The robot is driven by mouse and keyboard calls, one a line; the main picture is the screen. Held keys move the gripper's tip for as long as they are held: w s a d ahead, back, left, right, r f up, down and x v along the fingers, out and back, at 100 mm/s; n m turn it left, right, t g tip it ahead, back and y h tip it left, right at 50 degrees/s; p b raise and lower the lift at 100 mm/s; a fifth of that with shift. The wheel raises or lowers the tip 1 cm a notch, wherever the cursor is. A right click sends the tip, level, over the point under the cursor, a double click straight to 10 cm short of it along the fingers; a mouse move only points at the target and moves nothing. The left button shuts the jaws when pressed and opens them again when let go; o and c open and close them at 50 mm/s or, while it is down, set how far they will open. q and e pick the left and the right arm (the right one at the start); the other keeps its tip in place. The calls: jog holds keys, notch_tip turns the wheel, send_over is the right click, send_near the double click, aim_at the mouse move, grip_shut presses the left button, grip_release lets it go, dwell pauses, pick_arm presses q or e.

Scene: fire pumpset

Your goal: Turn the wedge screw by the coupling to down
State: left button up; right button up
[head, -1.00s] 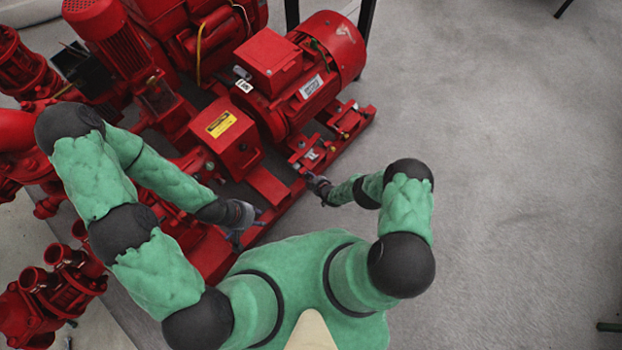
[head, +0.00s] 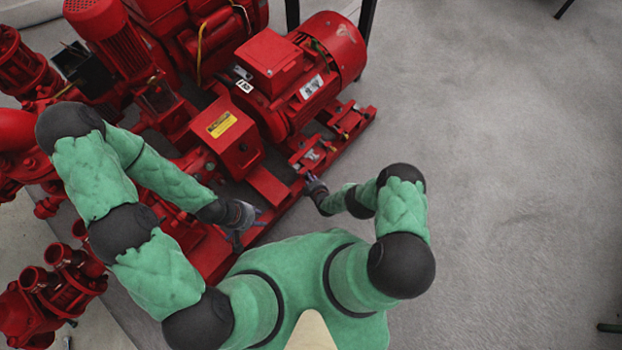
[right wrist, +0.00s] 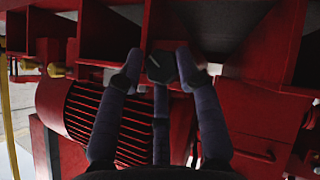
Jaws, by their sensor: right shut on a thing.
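The wedge screw (right wrist: 161,67) shows in the right wrist view as a dark hexagonal head on the red base frame. The fingers of my right gripper (right wrist: 160,80) are closed around it, one on each side and one behind. In the head view my right gripper (head: 310,180) is at the edge of the base rail near the motor foot, and the screw is too small to make out there. The coupling cover (head: 225,130) is a red box with a yellow label. My left gripper (head: 243,222) is over the rail's near end, fingers spread, holding nothing visible.
A red motor (head: 300,75) stands on the base behind my right gripper. Its ribbed red side (right wrist: 130,125) also shows in the right wrist view. Red pumps and pipes (head: 60,285) fill the left.

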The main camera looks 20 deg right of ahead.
jog(key=shift+s+a+f+n+t+h, duration=0.25)
jog(key=shift+s+f+n+t+h, duration=0.35)
jog(key=shift+n+t+h, duration=0.3)
jog(key=o, duration=1.1)
jog(key=shift+c, duration=0.2)
jog(key=shift+w+r, duration=0.15)
jog(key=shift+w+d+r+h, duration=0.1)
jog(key=shift+w+r+h, duration=0.05)
jog(key=shift+h, duration=0.15)
jog(key=v, duration=0.7)
jog(key=shift+s, duration=0.3)
